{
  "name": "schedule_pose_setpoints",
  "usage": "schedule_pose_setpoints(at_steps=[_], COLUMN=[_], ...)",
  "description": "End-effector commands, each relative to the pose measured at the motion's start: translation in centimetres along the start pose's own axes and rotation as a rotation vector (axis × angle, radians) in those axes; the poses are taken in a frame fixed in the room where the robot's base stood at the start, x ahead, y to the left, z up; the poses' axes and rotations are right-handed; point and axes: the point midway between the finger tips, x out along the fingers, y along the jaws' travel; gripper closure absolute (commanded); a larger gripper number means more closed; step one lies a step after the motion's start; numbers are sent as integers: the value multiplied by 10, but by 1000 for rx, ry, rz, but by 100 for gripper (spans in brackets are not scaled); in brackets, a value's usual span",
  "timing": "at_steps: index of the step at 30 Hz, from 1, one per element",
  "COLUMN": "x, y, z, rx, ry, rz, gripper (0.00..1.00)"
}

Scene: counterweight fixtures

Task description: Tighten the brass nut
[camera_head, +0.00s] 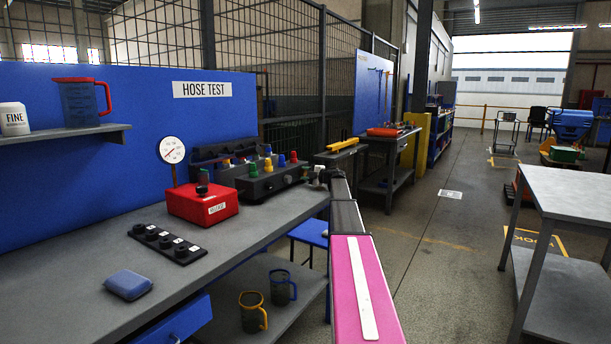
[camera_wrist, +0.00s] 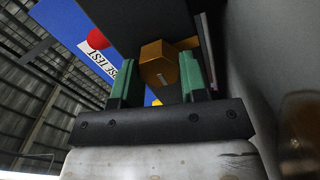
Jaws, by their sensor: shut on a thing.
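In the wrist view, the brass nut (camera_wrist: 158,64) is a gold-coloured hexagonal piece between the two green-padded fingers of my gripper (camera_wrist: 158,82). My gripper is shut on the nut. Another brass-coloured part (camera_wrist: 187,43) shows just behind it, partly hidden by the right finger. A dark block stands above and behind the nut. In the head view, my gripper (camera_head: 324,177) is small, at the right end of the dark manifold block (camera_head: 268,183) on the bench. The nut cannot be made out there.
The bench (camera_head: 225,262) carries a red box (camera_head: 203,203) with a gauge (camera_head: 172,150), a black knob strip (camera_head: 166,243) and a blue pad (camera_head: 128,285). Mugs stand on the shelf below. A blue stool (camera_head: 308,234) is beside the bench.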

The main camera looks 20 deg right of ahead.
Motion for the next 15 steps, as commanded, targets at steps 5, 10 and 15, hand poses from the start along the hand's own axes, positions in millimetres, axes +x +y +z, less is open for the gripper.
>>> schedule_pose_setpoints(at_steps=[5,10,15], x=[-1,-1,-1], y=[-1,-1,-1], z=[0,0,0], rx=[5,4,3], ry=[-2,-2,-2], rz=[-1,-1,-1], gripper=[84,84,35])
